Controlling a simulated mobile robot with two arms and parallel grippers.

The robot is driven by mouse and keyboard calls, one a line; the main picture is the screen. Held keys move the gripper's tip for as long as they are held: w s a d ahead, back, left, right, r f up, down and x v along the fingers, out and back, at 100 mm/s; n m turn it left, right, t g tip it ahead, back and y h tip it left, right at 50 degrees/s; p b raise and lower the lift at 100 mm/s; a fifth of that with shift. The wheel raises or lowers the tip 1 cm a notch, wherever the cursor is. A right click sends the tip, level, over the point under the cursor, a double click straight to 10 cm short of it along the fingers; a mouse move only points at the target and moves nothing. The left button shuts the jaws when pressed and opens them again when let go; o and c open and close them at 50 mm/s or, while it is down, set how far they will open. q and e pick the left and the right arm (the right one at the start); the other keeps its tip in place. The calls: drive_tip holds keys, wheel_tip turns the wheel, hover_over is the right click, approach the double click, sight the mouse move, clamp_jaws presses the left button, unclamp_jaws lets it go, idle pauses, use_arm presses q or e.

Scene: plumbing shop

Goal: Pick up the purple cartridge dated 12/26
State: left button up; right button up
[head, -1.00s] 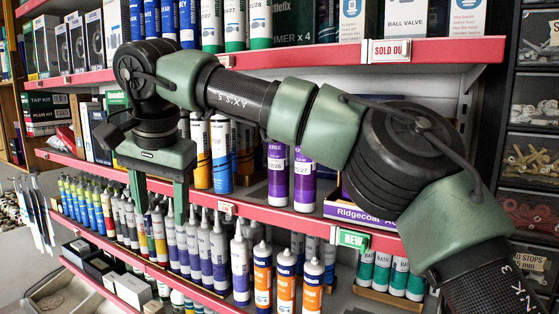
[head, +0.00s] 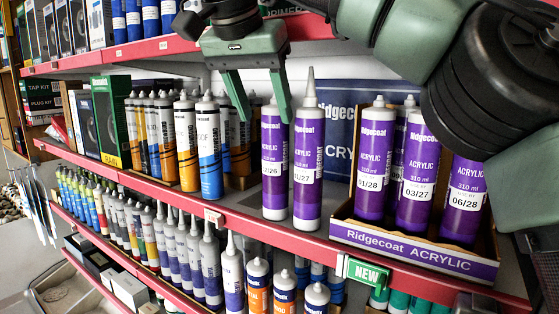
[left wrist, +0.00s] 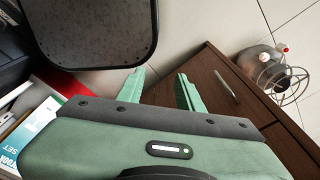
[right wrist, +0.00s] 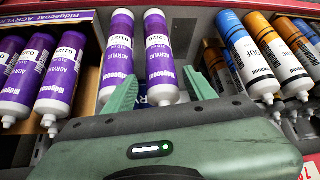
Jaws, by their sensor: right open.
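Two loose purple cartridges stand upright side by side on the middle shelf. The left one (head: 274,185) has a date ending in /26, its first digits turned partly out of sight; it also shows in the right wrist view (right wrist: 159,55). The other, dated 01/27 (head: 307,190), stands close on its right. My right gripper (head: 266,112) is open and empty, fingers pointing down near the top of the /26 cartridge, one finger on each side in the picture. In the right wrist view its fingers (right wrist: 160,76) flank that cartridge's nozzle end. My left gripper (left wrist: 162,75) is open and empty, away from the shelves.
A tray labelled Ridgecoat Acrylic (head: 410,250) holds several purple cartridges on the right. Blue and orange cartridges (head: 208,150) stand to the left. The red upper shelf edge (head: 150,47) runs above. A brown cabinet (left wrist: 225,75) is in the left wrist view.

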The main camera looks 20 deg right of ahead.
sight(270, 127)
drive_tip(key=x, duration=0.3)
drive_tip(key=shift+s, duration=0.15)
drive_tip(key=x, duration=0.4)
drive_tip(key=shift+d+p, duration=0.1)
drive_tip(key=shift+p, duration=0.2)
drive_tip(key=shift+w+f, duration=0.25)
use_arm(q)
drive_tip(key=shift+s+a+r, duration=0.15)
drive_tip(key=shift+s+r, duration=0.05)
drive_tip(key=shift+r, duration=0.1)
use_arm(e)
drive_tip(key=shift+c, duration=0.3)
drive_tip(key=c, duration=1)
use_arm(q)
drive_tip(key=shift+s, duration=0.15)
use_arm(e)
drive_tip(key=shift+r, duration=0.1)
clamp_jaws()
